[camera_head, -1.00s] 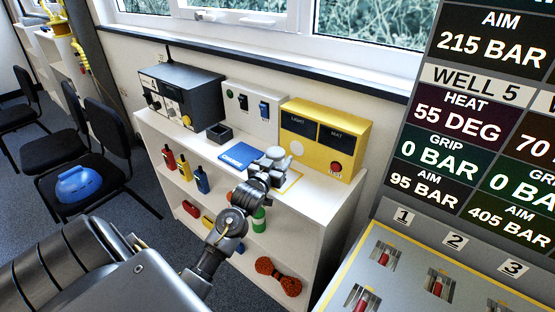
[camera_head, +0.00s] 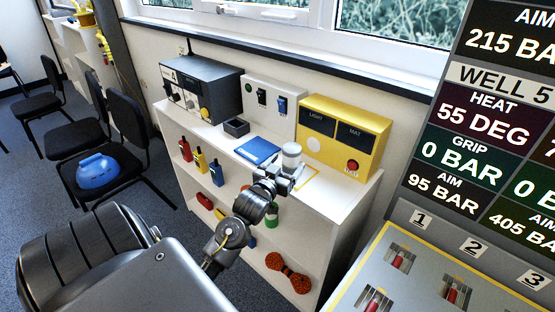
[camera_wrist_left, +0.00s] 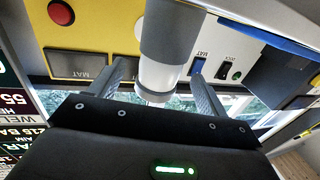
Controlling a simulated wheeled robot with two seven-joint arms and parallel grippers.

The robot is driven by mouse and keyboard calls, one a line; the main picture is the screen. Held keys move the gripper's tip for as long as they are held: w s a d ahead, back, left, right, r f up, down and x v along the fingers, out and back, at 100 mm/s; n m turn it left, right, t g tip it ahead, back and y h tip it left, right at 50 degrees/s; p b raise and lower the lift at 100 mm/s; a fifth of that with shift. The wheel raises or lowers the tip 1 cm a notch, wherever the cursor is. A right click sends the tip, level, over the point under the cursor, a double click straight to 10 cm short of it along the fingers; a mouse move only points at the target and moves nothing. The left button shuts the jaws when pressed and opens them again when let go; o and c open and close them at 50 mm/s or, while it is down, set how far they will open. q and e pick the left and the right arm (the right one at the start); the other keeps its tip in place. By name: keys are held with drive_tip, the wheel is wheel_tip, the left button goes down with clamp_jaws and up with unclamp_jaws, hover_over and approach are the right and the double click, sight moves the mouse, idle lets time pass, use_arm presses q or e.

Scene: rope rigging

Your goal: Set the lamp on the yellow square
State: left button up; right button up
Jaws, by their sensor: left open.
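The lamp (camera_head: 291,155), a small grey-and-white cylinder, stands upright above the white shelf top at my left gripper (camera_head: 286,170). In the left wrist view the lamp (camera_wrist_left: 163,50) shows between the two fingers, which are open on either side of it. I cannot tell whether either finger touches it. The yellow square (camera_head: 310,181) is a thin yellow outline on the shelf top, seen just right of the gripper. The gripper and lamp hide much of it, so I cannot tell whether the lamp rests within it. My right gripper is not in view.
Behind the lamp stands a yellow box (camera_head: 343,138) with LIGHT and MAT panels and a red button. A blue book-like item (camera_head: 257,151) and a small dark tray (camera_head: 236,128) lie to the left. A labelled lever console (camera_head: 440,275) stands at right.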

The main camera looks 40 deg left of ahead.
sight(294, 150)
use_arm(q)
drive_tip(key=v, duration=0.6)
drive_tip(key=shift+s+b, duration=0.2)
drive_tip(key=shift+b, duration=0.1)
drive_tip(key=shift+o, duration=0.3)
drive_tip(key=r+p, duration=0.1)
drive_tip(key=w+r+p, duration=0.1)
drive_tip(key=shift+a+r+p, duration=0.2)
drive_tip(key=shift+r+p, duration=0.05)
drive_tip(key=shift+p, duration=0.05)
drive_tip(key=shift+w+a+f, duration=0.1)
drive_tip(key=shift+w+f, duration=0.1)
drive_tip(key=shift+w, duration=0.05)
drive_tip(key=x, duration=0.5)
drive_tip(key=shift+w+p, duration=0.25)
drive_tip(key=shift+p, duration=0.1)
drive_tip(key=shift+w+r, duration=0.1)
drive_tip(key=shift+w, duration=0.3)
drive_tip(key=x, duration=0.2)
drive_tip(key=p+x, duration=0.1)
drive_tip(key=x, duration=0.1)
drive_tip(key=shift+w+a+f, duration=0.1)
drive_tip(key=shift+w+f, duration=0.1)
drive_tip(key=shift+f, duration=0.05)
drive_tip(key=shift+s, duration=0.1)
